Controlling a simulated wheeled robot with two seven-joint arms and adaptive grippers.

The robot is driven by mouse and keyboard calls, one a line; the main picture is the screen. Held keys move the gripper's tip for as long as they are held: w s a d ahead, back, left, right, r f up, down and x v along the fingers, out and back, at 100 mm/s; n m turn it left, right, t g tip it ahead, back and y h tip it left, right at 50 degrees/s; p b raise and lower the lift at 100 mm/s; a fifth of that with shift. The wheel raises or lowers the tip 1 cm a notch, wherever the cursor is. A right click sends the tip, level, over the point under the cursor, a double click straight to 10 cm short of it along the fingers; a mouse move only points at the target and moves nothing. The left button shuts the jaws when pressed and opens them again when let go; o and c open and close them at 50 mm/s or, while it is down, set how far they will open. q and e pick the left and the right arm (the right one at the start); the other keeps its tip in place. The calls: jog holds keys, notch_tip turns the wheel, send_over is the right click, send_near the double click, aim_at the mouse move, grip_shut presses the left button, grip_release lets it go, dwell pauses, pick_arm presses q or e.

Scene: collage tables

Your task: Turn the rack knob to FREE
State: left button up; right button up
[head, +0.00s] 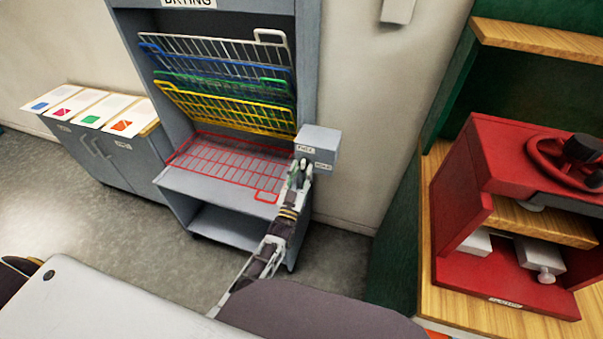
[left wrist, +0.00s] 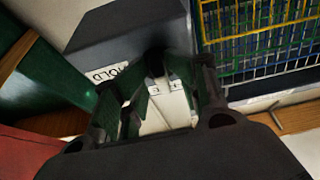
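A grey box (head: 318,142) is fixed to the right side of the drying rack (head: 307,60). Its front carries a small label on the upper left and a HOLD label on the lower right; HOLD also reads in the left wrist view (left wrist: 107,72). My left gripper (head: 299,172) is at the front of this box, by the labels. In the left wrist view its fingers (left wrist: 160,72) are on both sides of a dark part, perhaps the knob (left wrist: 154,60), mostly hidden by them. Whether they touch it is unclear. My right gripper is not in view.
Blue, green and yellow wire shelves (head: 220,105) slope in the rack above a flat red one (head: 230,160). A grey cabinet (head: 110,160) with coloured prints stands left. A red press (head: 500,170) stands on a wooden bench at the right.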

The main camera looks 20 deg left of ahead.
pick_arm(q)
jog(key=shift+s+f, duration=0.3)
jog(key=shift+s, duration=0.35)
jog(key=v, duration=1)
jog(key=shift+s, duration=0.35)
jog(key=shift+f, duration=0.15)
dwell(0.4)
jog(key=s+f+m+g, duration=0.1)
jog(key=s+f+g, duration=0.3)
jog(key=f, duration=0.8)
jog(key=s+a+f+g+h, duration=0.1)
jog(key=s+f+g, duration=0.35)
jog(key=f, duration=0.65)
jog(key=s+f+m+g, duration=0.1)
jog(key=s+f+g, duration=0.3)
jog(key=f, duration=0.8)
jog(key=s+a+f+g, duration=0.3)
jog(key=s+f, duration=0.2)
jog(key=s, duration=0.5)
jog(key=s+a+f+g+y, duration=0.1)
jog(key=s+a+f+g, duration=0.2)
jog(key=s+f, duration=0.3)
jog(key=s+a+f+g+y, duration=0.1)
jog(key=s+a+f+g, duration=0.2)
jog(key=s, duration=1.1)
notch_tip(320, 180, down, 3)
jog(key=shift+s+a+f+m, duration=0.1)
jog(key=shift+s+a+m, duration=0.15)
jog(key=shift+a, duration=0.35)
